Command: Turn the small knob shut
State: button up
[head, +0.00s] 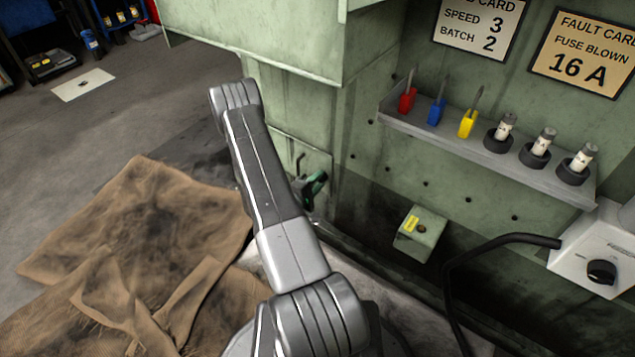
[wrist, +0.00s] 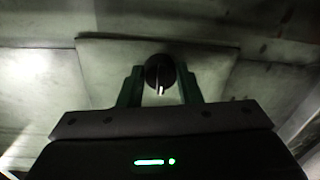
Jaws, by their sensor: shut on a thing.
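The small knob (wrist: 157,68) is round and black with a white pointer line. In the wrist view it sits in front of a pale green panel (wrist: 210,62), and its line points down in the picture. My gripper (wrist: 161,76) has one green finger on each side of the knob and is shut on it. In the head view my gripper (head: 314,187) is partly hidden behind my arm, low inside the green machine's recess. The knob it holds cannot be made out there.
A white box with a larger black knob (head: 602,272) and a black cable (head: 490,246) is at right. A small green box (head: 421,235) is below. Brown cloth (head: 140,225) lies at left.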

jog(key=o, duration=1)
jog(key=shift+c, duration=0.2)
jog(key=shift+s+a, duration=0.1)
jog(key=p+v, duration=0.3)
jog(key=v, duration=1)
jog(key=shift+s, duration=0.25)
jog(key=shift+w+a, duration=0.1)
jog(key=b+x, duration=0.3)
jog(key=x, duration=1)
jog(key=shift+w+d, duration=0.25)
jog(key=shift+w, duration=0.05)
jog(key=shift+s+a, duration=0.1)
